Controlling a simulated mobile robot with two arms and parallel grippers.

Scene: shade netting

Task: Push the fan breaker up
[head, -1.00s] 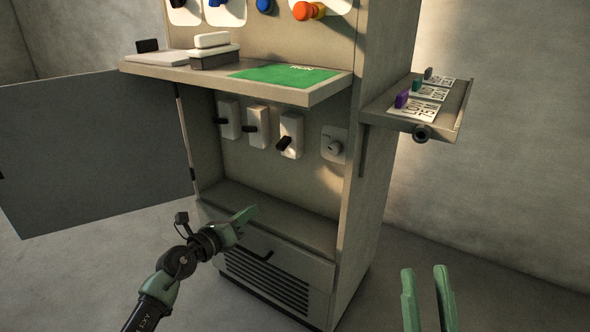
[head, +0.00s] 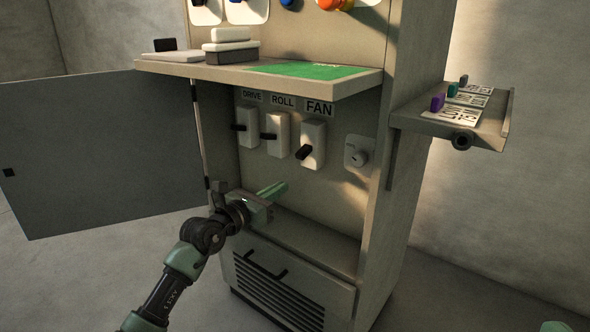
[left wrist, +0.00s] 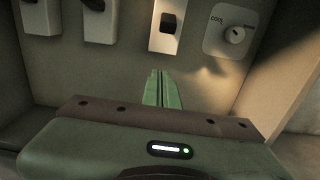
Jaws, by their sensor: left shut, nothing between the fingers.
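The fan breaker (head: 316,134) is a white box under the FAN label, the rightmost of three in the cabinet's recess. Its black lever (head: 304,152) juts out and slopes down. The breaker also shows at the top of the left wrist view (left wrist: 165,40). My left gripper (head: 283,187) is shut and empty, below and a little left of the fan breaker and apart from it. In the left wrist view its closed fingers (left wrist: 162,76) point up toward that breaker. Only a green bit of my right gripper (head: 556,326) shows at the bottom right edge.
The DRIVE (head: 249,124) and ROLL (head: 278,133) breakers stand to the left, and a round knob (head: 359,157) to the right. A shelf with a green mat (head: 310,71) overhangs the recess. An open grey door (head: 100,155) is at left, a side tray (head: 490,128) at right.

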